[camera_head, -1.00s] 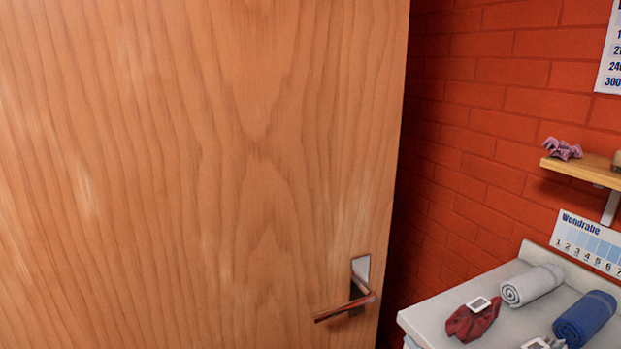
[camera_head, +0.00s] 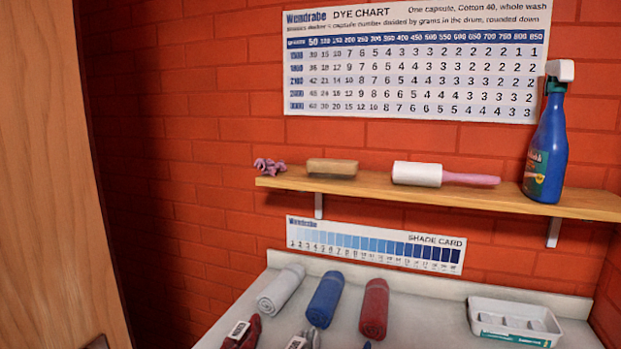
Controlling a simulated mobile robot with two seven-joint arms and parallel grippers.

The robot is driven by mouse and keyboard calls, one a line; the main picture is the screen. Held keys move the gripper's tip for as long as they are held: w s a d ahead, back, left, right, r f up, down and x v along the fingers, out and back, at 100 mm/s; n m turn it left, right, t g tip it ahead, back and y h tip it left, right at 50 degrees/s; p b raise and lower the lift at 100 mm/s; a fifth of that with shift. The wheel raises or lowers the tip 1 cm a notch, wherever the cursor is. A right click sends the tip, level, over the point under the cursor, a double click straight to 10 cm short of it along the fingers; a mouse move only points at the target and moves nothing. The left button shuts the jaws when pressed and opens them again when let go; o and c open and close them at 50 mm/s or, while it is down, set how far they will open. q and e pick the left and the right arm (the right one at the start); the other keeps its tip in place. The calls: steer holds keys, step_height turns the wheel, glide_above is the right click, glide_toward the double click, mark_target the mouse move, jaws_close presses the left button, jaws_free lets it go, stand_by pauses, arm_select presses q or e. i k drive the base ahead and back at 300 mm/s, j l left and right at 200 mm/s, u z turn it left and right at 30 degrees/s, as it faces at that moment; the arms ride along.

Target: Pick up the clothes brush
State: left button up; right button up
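What looks like the clothes brush (camera_head: 332,168) is a small tan wooden block on the wall shelf (camera_head: 390,187), near its left end. It lies between a purple scrunchie and a white lint roller with a pink handle. Its bristles cannot be made out clearly. Neither of my grippers is in view.
A pink-purple scrunchie (camera_head: 269,165), a lint roller (camera_head: 445,175) and a blue spray bottle (camera_head: 549,135) share the shelf. A wooden door (camera_head: 50,180) stands at left.

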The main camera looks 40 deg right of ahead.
mark_target(342, 168)
steer(key=z, duration=1.75)
steer(key=k+j+z, duration=0.1)
steer(key=z, duration=1)
steer(key=k, duration=0.45)
